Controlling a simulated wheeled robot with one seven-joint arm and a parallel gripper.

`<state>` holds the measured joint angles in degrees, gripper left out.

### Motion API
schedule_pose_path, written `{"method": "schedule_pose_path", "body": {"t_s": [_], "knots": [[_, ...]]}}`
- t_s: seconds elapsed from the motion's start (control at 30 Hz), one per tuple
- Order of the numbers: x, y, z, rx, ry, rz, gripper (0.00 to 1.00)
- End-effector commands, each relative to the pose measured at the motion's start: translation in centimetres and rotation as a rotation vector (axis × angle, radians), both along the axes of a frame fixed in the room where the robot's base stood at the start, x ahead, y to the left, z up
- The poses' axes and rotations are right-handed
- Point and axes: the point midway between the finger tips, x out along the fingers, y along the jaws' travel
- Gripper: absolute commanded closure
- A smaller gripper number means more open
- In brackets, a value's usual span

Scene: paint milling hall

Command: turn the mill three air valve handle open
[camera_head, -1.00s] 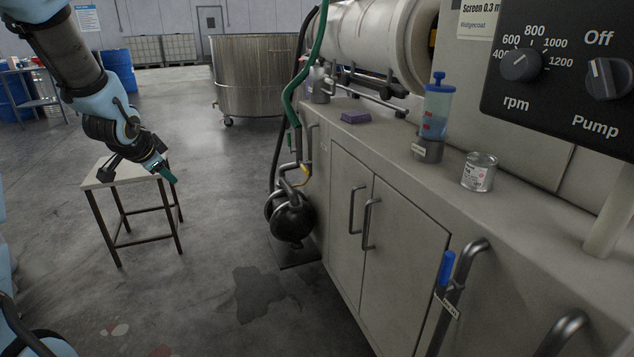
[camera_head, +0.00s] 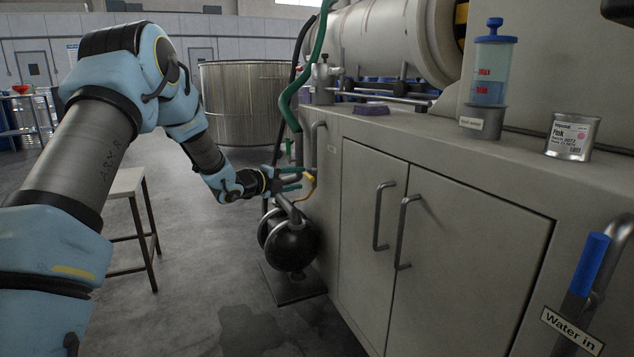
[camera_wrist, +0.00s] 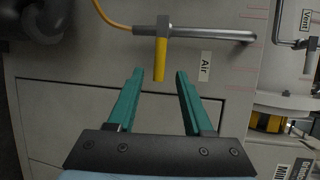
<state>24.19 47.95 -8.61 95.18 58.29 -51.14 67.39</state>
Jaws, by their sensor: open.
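The air valve handle (camera_wrist: 160,58) is a yellow lever in the wrist view. It sits crosswise to its metal pipe (camera_wrist: 212,34), beside a label reading "Air" (camera_wrist: 206,66). My gripper (camera_wrist: 159,73) has two green fingers, open, one on each side of the handle's free end, with a visible gap on both sides. In the head view my gripper (camera_head: 298,182) is beside the mill cabinet's near-left corner, at the yellow handle (camera_head: 310,186) above the black round pump. The fingers partly cover the valve there.
The black pump (camera_head: 293,247) stands just below my gripper. Green and black hoses (camera_head: 289,100) hang behind it. The cabinet (camera_head: 365,225) with door handles is to the right. A stool (camera_head: 128,185) stands left. A "Vent" label (camera_wrist: 307,20) shows by another pipe.

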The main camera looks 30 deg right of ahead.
Motion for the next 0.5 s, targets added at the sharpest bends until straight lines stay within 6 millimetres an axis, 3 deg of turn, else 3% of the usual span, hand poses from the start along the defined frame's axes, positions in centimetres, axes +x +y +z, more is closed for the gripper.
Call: {"method": "schedule_pose_path", "body": {"t_s": [0.3, 0.5], "knots": [[1.6, -5.6, -1.3, -0.001, 0.002, 0.001, 0.49], [2.3, -7.8, -1.6, 0.000, 0.003, 0.004, 0.49]]}}
